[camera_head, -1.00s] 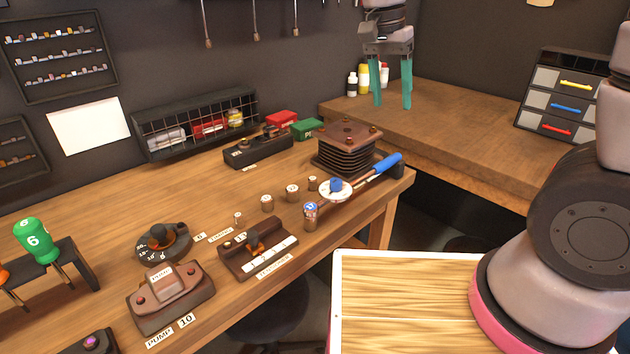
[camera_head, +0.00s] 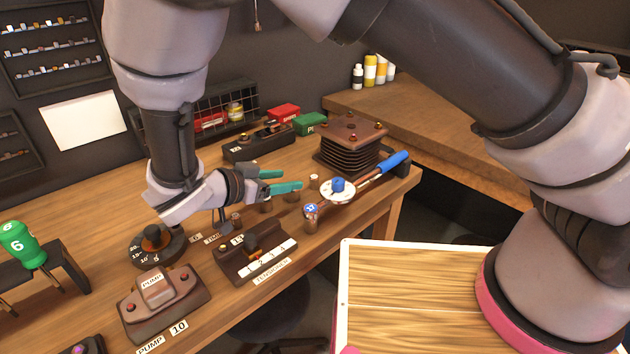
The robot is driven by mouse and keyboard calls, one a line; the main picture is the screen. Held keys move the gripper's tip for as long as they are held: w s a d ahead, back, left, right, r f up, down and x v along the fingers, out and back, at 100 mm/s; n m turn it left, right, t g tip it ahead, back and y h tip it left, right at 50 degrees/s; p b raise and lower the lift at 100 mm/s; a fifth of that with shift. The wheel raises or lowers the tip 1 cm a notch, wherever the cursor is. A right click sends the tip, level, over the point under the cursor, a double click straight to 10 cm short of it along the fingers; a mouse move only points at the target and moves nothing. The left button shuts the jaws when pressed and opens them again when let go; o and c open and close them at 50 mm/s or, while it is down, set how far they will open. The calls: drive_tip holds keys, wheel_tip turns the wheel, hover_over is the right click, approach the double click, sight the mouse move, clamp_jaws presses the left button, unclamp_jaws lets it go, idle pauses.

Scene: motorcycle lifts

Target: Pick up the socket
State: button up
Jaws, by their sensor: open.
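Several small brown cylinders with pale tops, which look like sockets, stand in a row on the wooden bench. One socket (camera_head: 236,223) is at the near left, and another (camera_head: 314,181) is at the far right. The middle ones are partly hidden by my gripper. I cannot tell which one the task means. My gripper (camera_head: 292,180) is open, its green fingers pointing right over the row, with nothing seen between them.
A white disc with a blue knob (camera_head: 338,189) and a blue-handled tool (camera_head: 394,164) lie to the right, by a finned block (camera_head: 349,145). A tensioner fixture (camera_head: 255,258), a dial (camera_head: 155,243) and a pump block (camera_head: 165,303) stand in front and left.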

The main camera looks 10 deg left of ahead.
sight(314, 177)
drive_tip(key=x, duration=0.9)
drive_tip(key=shift+w+d+f, duration=0.1)
drive_tip(key=shift+f, duration=0.1)
clamp_jaws()
